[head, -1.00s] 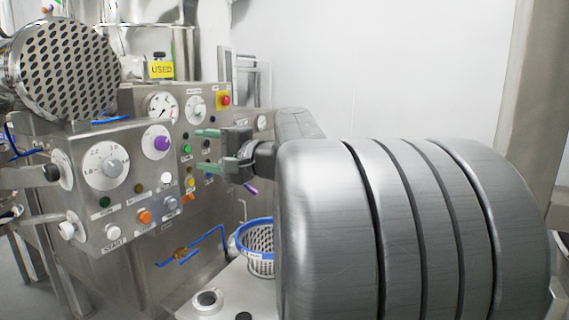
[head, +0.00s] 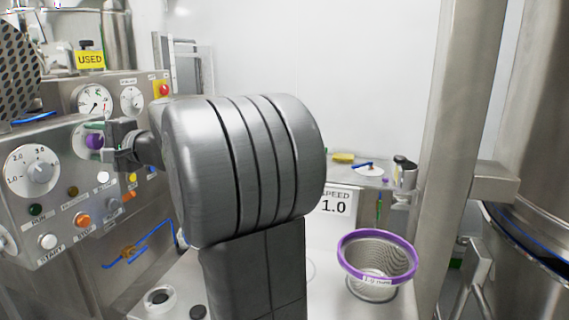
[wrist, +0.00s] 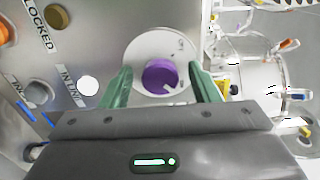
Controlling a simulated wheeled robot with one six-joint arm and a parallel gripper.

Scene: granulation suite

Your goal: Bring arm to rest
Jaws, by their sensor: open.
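My gripper (wrist: 163,82) is open, its two green fingers apart with nothing held between them. In the wrist view a purple knob (wrist: 159,76) on a white round dial (wrist: 150,47) shows between the fingers; I cannot tell how far off it is. In the head view my gripper (head: 97,138) is small at the left, in front of the steel control panel (head: 66,200). My grey arm fills the middle of the head view and hides part of the panel and bench.
A purple-rimmed sieve (head: 377,258) stands on the bench at the right, near a "SPEED 1.0" sign (head: 335,205). A steel post (head: 455,150) and a large vessel (head: 535,150) stand further right. A yellow "USED" tag (head: 91,59) is at upper left.

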